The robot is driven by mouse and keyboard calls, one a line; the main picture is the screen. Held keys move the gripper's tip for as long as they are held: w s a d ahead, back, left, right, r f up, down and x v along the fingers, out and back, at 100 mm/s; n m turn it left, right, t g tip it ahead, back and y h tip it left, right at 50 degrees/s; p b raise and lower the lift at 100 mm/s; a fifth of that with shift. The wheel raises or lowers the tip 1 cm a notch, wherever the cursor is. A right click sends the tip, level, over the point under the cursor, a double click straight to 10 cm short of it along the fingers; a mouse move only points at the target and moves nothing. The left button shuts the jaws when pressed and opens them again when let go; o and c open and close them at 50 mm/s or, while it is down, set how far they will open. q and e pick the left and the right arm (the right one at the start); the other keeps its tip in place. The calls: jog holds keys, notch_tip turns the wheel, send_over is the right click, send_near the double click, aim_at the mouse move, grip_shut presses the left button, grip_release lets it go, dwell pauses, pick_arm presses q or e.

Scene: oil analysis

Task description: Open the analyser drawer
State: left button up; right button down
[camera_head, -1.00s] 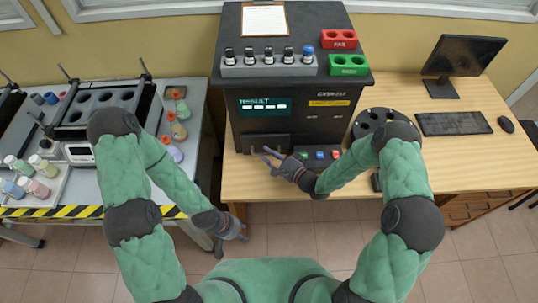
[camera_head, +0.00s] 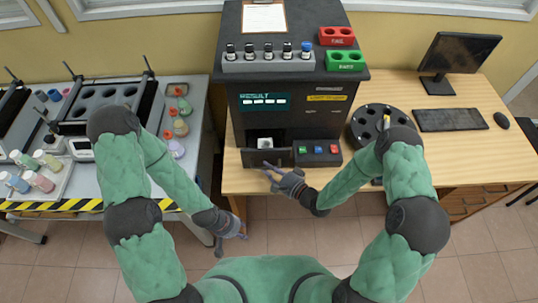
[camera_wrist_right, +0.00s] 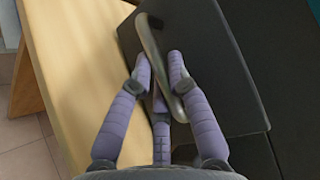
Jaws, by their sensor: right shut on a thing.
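The black analyser (camera_head: 300,125) stands on the wooden desk, with a lit screen on its front. Its drawer (camera_head: 284,157) is pulled out toward me, and a white holder (camera_head: 265,144) shows in the opening behind the drawer front. My right gripper (camera_head: 270,170) is at the drawer front, shut on the drawer handle. In the right wrist view the grey curved handle (camera_wrist_right: 150,45) passes between the purple fingers (camera_wrist_right: 162,75), against the dark drawer front (camera_wrist_right: 205,65). My left gripper (camera_head: 232,232) hangs low and empty-looking in front of the gap between the tables; its fingers are too small to judge.
Several capped bottles in a grey rack (camera_head: 268,66), a red tray (camera_head: 337,36) and a green tray (camera_head: 345,61) sit on the analyser. A round black carousel (camera_head: 364,125) stands to its right. A monitor (camera_head: 460,52) and keyboard (camera_head: 451,119) are further right. Clear floor lies in front.

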jog(key=shift+s+f, duration=0.1)
jog(key=shift+s, duration=1.65)
jog(key=shift+w, duration=0.1)
jog(key=c, duration=1.4)
grip_release()
jog(key=shift+v, duration=6)
